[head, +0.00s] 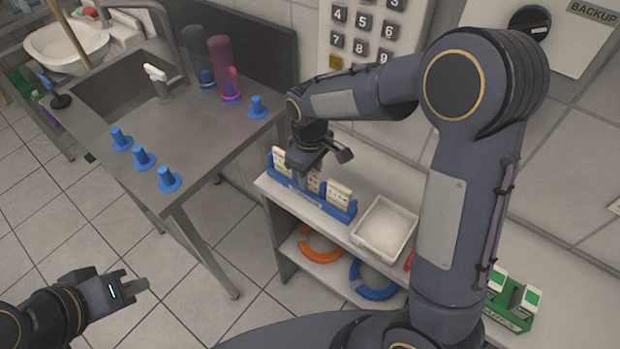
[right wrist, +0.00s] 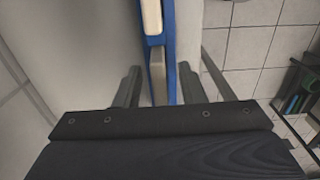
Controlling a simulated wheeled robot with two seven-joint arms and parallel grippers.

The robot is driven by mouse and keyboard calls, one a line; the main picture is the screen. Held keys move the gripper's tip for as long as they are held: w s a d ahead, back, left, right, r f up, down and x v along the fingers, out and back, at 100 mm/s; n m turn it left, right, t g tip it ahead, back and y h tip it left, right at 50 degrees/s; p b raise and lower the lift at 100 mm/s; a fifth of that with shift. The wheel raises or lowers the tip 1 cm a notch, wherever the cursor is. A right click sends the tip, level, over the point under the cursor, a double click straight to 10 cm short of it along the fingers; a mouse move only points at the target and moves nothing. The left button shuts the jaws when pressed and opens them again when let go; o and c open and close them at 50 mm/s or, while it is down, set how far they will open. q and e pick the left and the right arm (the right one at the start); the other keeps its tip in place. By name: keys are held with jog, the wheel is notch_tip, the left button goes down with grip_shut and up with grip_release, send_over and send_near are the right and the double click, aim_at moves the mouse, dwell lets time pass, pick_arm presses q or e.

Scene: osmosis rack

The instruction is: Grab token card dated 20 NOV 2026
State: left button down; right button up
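A blue card rack (head: 327,206) stands on the white shelf below the keypad and holds a row of cream token cards. A left card (head: 279,161) and a right card (head: 340,193) show; a middle card (head: 314,181) is partly hidden by my right gripper (head: 322,168). The dates are too small to read. In the right wrist view my right gripper (right wrist: 160,86) is open, its fingers spread on either side of the rack, with a card (right wrist: 157,68) between them. I see no contact. My left gripper (head: 138,286) is far from the rack, at lower left; its finger gap is unclear.
A white tray (head: 362,241) sits right of the rack on the shelf (head: 262,183). Orange (head: 320,258) and blue (head: 372,294) rings lie on the lower shelf. A steel sink table (head: 190,160) with blue pegs stands left. A green holder (head: 513,310) is at lower right.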

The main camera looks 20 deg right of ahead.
jog(key=shift+f, duration=0.15)
grip_shut()
